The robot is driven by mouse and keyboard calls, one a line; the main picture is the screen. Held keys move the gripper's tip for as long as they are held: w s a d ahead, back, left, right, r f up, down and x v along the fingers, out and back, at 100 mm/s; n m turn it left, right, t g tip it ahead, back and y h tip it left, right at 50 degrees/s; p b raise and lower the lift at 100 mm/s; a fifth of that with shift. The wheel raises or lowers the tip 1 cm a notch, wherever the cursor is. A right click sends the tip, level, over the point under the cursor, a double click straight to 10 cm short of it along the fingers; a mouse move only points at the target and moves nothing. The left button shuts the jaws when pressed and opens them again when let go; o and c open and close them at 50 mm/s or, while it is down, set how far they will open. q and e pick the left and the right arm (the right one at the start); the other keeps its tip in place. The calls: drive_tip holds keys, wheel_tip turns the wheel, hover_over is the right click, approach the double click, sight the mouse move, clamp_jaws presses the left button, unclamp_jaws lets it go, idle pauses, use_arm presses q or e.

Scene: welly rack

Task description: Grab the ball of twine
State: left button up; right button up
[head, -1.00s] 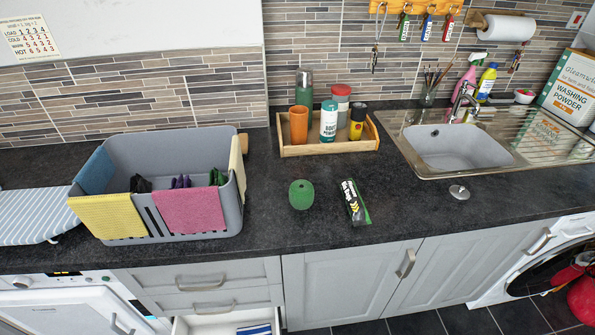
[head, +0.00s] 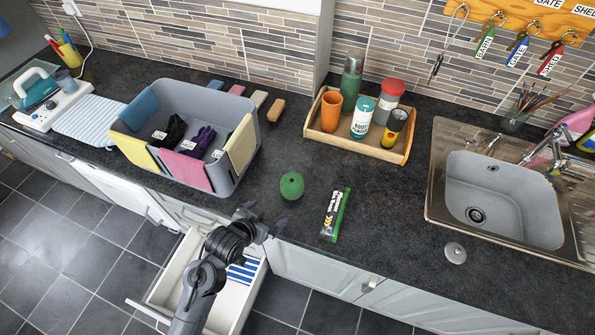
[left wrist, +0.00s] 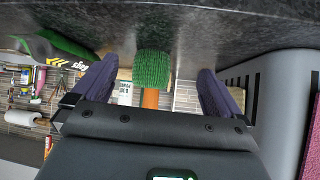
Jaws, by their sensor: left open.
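The green ball of twine (head: 292,185) sits on the dark worktop (head: 380,240), between the grey caddy and the bin bag pack. My left gripper (head: 263,213) is at the front edge of the worktop, in front of the ball and slightly to its left. In the left wrist view the ball (left wrist: 151,68) shows ahead, between the two purple fingers (left wrist: 150,88). The fingers are apart and empty, and do not touch the ball. My right gripper is in neither view.
The grey caddy (head: 233,177) with cloths stands left of the ball. The bin bag pack (head: 335,213) lies close on its right. A wooden tray (head: 355,144) of bottles stands behind. An open drawer (head: 190,262) sticks out below my left arm.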

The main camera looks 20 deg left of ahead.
use_arm(q)
drive_tip(key=t+p, duration=0.1)
drive_tip(key=t, duration=0.1)
approach(295, 181)
drive_tip(key=shift+w+a+f+h, duration=0.25)
drive_tip(key=shift+a+f, duration=0.1)
drive_tip(key=shift+f, duration=0.25)
drive_tip(key=shift+w+a+f+h, duration=0.2)
drive_tip(key=shift+a+f, duration=0.2)
drive_tip(key=shift+f, duration=0.15)
drive_tip(key=x, duration=0.4)
drive_tip(key=shift+w+d, duration=0.1)
drive_tip(key=shift+w, duration=0.15)
drive_tip(key=shift+x, duration=3.1)
drive_tip(key=shift+f, duration=0.1)
drive_tip(key=shift+s, duration=0.1)
drive_tip(key=c, duration=0.9)
drive_tip(key=shift+c, duration=0.4)
